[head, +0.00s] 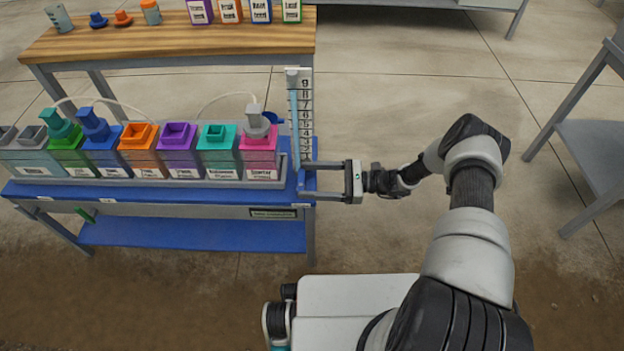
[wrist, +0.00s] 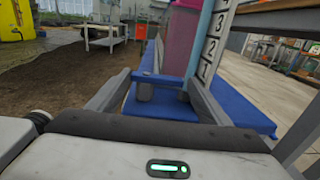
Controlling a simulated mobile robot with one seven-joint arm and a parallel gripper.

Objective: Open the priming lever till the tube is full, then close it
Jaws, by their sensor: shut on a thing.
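The sight tube (head: 294,125) stands upright at the right end of the blue bench, beside a white number scale (head: 306,115). A light blue column shows along the tube to about the 8 mark; I cannot tell for sure that it is all liquid. My gripper (head: 306,180) reaches in from the right at the tube's foot, fingers level and apart. In the wrist view a blue bar, which looks like the priming lever (wrist: 158,79), lies crosswise between the fingers, and my gripper is shut on it. The lever is hard to make out in the head view.
A row of coloured bottles (head: 178,150) stands in a grey tray left of the tube, the pink one (head: 260,158) closest. A wooden-topped table (head: 170,42) is behind. A grey table (head: 600,150) stands far right. The floor between is clear.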

